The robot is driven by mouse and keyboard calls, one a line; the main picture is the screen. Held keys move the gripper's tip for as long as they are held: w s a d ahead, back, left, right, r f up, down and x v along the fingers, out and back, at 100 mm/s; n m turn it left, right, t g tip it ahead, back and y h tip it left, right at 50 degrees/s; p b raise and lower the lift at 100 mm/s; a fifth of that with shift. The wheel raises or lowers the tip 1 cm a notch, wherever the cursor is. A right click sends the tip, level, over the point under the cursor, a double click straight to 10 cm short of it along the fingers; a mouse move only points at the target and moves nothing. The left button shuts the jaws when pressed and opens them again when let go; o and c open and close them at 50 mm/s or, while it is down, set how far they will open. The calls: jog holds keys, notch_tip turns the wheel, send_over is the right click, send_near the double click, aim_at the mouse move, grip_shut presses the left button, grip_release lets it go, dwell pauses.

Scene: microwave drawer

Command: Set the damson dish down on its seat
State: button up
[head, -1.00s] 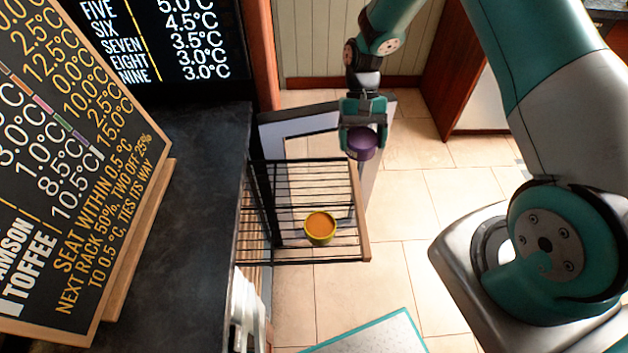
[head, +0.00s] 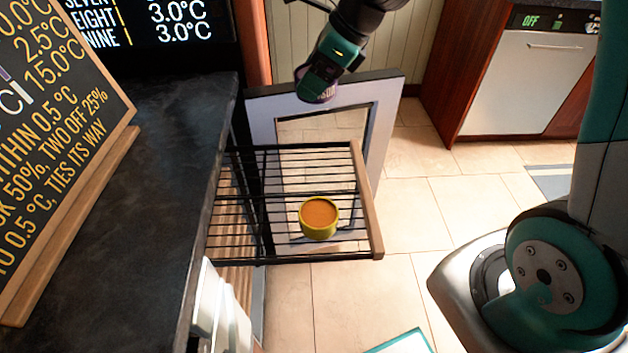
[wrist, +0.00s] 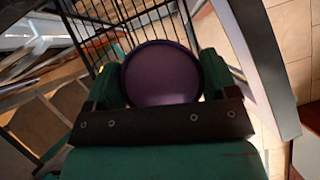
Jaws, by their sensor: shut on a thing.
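The damson dish is a round purple dish (wrist: 162,73), gripped between both fingers in the wrist view. In the head view only part of the damson dish (head: 318,97) shows below my gripper (head: 319,85). My gripper is shut on it and holds it in the air, past the rack's far edge in the picture. The pulled-out black wire rack (head: 371,215) has a wooden front strip. A yellow dish with orange contents (head: 319,217) sits on its near half. The far half of the rack is bare. I cannot make out a marked seat.
A grey framed door with a window (head: 385,130) stands open behind the rack. A dark counter (head: 170,190) with a chalkboard (head: 60,130) lies left. A black screen (head: 150,22) is at the back.

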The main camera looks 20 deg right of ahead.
jog(key=shift+a, duration=0.15)
jog(key=shift+s+f+m, duration=0.1)
jog(key=shift+f+m, duration=0.25)
jog(key=shift+m, duration=0.05)
notch_tip(320, 180, down, 19)
jog(key=b, duration=0.3)
jog(key=shift+b, duration=0.3)
